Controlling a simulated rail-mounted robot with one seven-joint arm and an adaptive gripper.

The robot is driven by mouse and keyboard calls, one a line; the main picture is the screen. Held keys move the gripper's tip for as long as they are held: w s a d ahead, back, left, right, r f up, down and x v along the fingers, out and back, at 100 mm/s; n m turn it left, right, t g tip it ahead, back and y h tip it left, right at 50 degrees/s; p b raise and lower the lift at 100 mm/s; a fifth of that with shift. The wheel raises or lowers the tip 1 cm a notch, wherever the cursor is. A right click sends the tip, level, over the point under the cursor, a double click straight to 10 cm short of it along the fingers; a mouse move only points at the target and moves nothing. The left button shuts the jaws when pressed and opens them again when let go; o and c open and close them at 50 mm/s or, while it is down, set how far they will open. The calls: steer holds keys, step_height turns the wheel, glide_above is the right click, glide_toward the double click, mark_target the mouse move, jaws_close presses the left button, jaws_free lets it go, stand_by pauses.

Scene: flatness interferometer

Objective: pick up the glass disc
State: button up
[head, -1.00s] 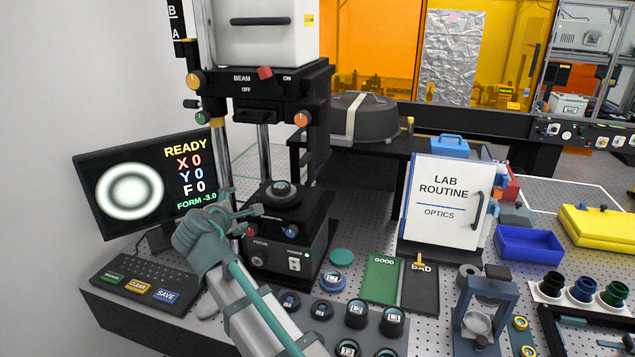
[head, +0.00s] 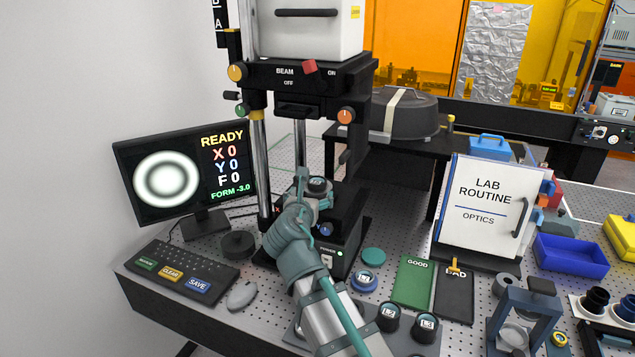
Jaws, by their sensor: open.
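A small round piece (head: 319,184) with a dark rim and a paler top sits on the stage of the interferometer (head: 352,212); it looks like the glass disc. My gripper (head: 315,191) is at the stage, its teal fingers open. One finger stands at the left of the piece and the other reaches along its front. I cannot tell whether either finger touches it. The gripper and wrist hide part of the stage and the lower front of the instrument.
The monitor (head: 222,188) and keyboard (head: 180,269) stand at left. Two metal posts rise close behind my gripper, under the beam head (head: 290,88). Lens holders (head: 388,317), a green GOOD pad (head: 412,281) and a dark BAD pad (head: 453,297) lie at right.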

mark_target(316, 182)
steer(key=x, duration=0.2)
steer(key=shift+w, duration=0.4)
steer(key=p+x, duration=0.2)
steer(key=x, duration=0.2)
steer(key=shift+w+a+r, duration=0.1)
steer(key=shift+w+r, duration=0.05)
steer(key=shift+w, duration=0.4)
steer(key=c, duration=1.4)
